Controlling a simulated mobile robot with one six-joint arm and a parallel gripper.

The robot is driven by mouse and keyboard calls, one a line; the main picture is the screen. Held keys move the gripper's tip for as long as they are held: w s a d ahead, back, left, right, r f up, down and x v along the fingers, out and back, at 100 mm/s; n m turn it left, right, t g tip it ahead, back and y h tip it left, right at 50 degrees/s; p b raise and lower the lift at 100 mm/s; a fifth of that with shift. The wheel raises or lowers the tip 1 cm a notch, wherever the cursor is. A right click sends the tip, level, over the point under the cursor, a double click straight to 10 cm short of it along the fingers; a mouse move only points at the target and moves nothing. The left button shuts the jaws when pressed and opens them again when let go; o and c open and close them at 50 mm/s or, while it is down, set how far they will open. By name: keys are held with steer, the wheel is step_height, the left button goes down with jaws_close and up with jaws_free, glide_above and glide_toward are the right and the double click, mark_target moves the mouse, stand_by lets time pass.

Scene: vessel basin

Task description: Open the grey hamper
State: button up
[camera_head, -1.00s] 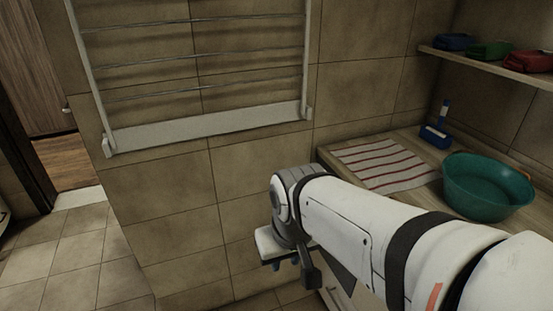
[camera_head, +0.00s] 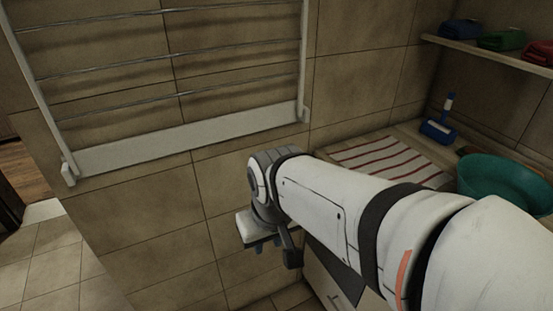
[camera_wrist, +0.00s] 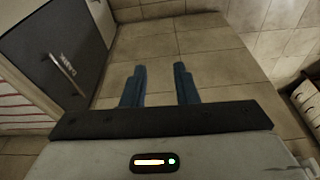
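A dark grey front panel with a silver bar handle (camera_wrist: 68,74) shows at the upper left of the wrist view; it appears to be the grey hamper (camera_wrist: 45,35). It looks closed, and its full outline is cut off by the frame.
A wall drying rack (camera_head: 190,133) hangs on the tiled wall. The counter holds a striped cloth (camera_head: 385,158), a blue brush (camera_head: 440,130) and a teal basin (camera_head: 505,182). Folded towels lie on a shelf (camera_head: 480,48). White drawers (camera_wrist: 308,100) stand at the wrist view's right.

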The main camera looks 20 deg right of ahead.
steer(key=w+d+f+m+g+h, duration=0.1)
steer(key=w+d+f+g+h, duration=0.3)
steer(key=d, duration=0.4)
steer(key=w+d+f+m+g+h, duration=0.1)
steer(key=w+d+f+g+h, duration=0.15)
steer(key=d+f+h, duration=0.4)
steer(key=w+d+f+n+t+h, duration=0.3)
steer(key=w+d+f+t+h, duration=0.2)
steer(key=w+d+f, duration=0.55)
steer(key=x, duration=0.2)
steer(key=p+x, duration=0.1)
steer(key=x, duration=0.1)
steer(key=w+x, duration=0.1)
steer(key=x, duration=0.1)
steer(key=shift+w+d+f+p, duration=0.1)
steer(key=shift+d+f+p, duration=0.05)
steer(key=shift+f+p, duration=0.25)
steer(key=shift+c, duration=0.6)
jaws_close()
